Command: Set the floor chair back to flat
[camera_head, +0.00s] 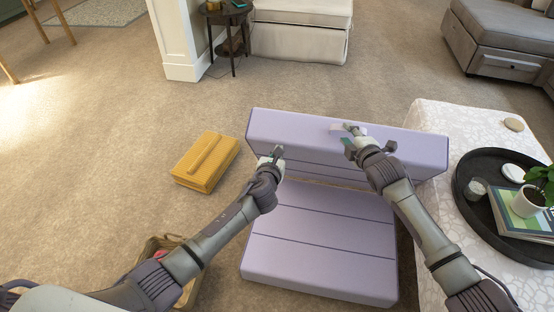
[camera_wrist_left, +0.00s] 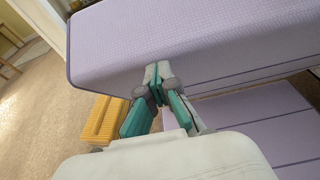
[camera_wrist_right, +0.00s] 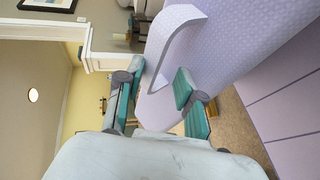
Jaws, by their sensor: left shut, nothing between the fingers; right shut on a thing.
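The lavender floor chair has a raised backrest (camera_head: 300,130) and a flat seat (camera_head: 320,245) on the carpet. A pale strap loop (camera_wrist_right: 178,35) stands out from the backrest; its end shows beside my right gripper in the head view. My right gripper (camera_head: 362,146) is at the backrest's upper middle, with its fingers well apart around part of the chair; whether it grips the strap or the padding is unclear. My left gripper (camera_head: 277,152) is shut and empty at the backrest's left front; its closed tips show against the lavender face in the left wrist view (camera_wrist_left: 158,74).
A yellow ribbed block (camera_head: 206,160) lies left of the chair. A white patterned table (camera_head: 440,125) with a black tray (camera_head: 468,205) stands close on the right. A basket (camera_head: 160,245) is near my left arm. Carpet behind the backrest is clear up to a cream ottoman (camera_head: 300,40).

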